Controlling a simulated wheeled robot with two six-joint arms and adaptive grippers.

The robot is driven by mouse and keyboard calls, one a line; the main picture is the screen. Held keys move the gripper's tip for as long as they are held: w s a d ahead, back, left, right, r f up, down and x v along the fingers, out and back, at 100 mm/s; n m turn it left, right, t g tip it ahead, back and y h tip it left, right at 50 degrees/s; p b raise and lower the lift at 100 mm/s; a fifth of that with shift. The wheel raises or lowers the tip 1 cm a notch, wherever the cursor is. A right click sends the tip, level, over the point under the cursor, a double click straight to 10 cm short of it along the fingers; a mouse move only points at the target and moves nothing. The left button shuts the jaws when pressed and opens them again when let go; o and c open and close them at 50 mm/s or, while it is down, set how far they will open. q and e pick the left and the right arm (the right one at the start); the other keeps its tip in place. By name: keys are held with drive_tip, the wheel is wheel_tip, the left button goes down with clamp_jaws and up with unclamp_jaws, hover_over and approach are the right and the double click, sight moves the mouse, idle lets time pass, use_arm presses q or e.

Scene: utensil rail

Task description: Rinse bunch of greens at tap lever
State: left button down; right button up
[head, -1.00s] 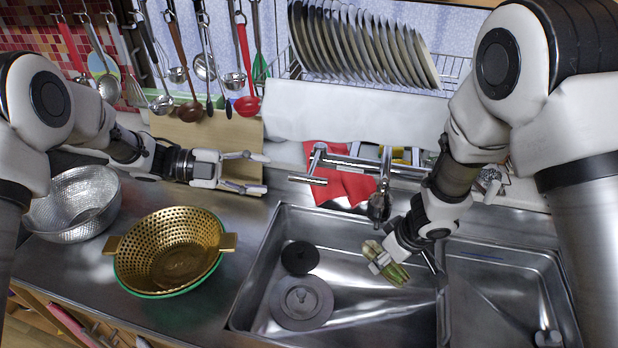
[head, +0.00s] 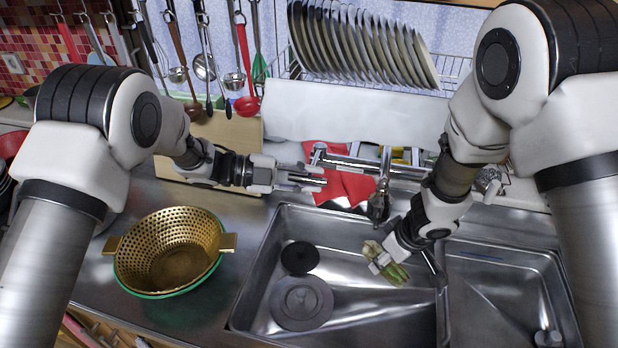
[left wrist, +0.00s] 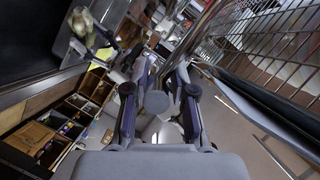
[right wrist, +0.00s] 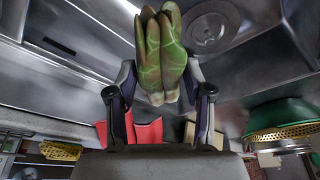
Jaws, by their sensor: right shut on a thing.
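The bunch of greens (head: 396,273) is over the left sink basin, just below the tap spout (head: 379,207). My right gripper (head: 381,262) is shut on it; in the right wrist view the greens (right wrist: 161,55) stand between the fingers (right wrist: 160,92). No water stream shows. My left gripper (head: 310,180) is at the tap lever on the left end of the tap bar (head: 350,162). Its fingers largely hide the lever. In the left wrist view the fingers (left wrist: 160,80) are apart, with a grey round part between them; I cannot tell whether they touch it.
A gold colander (head: 170,255) in a green-rimmed bowl stands on the counter left of the sink. Dark round lids (head: 301,302) lie in the left basin. A red cloth (head: 350,192) hangs behind the tap. Plates (head: 360,45) and hanging utensils (head: 205,65) are at the back.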

use_arm(q)
drive_tip(key=shift+s+r, duration=0.1)
drive_tip(key=shift+r, duration=0.4)
drive_tip(key=c, duration=1)
unclamp_jaws()
drive_tip(key=v, duration=1.2)
drive_tip(key=shift+w, duration=0.2)
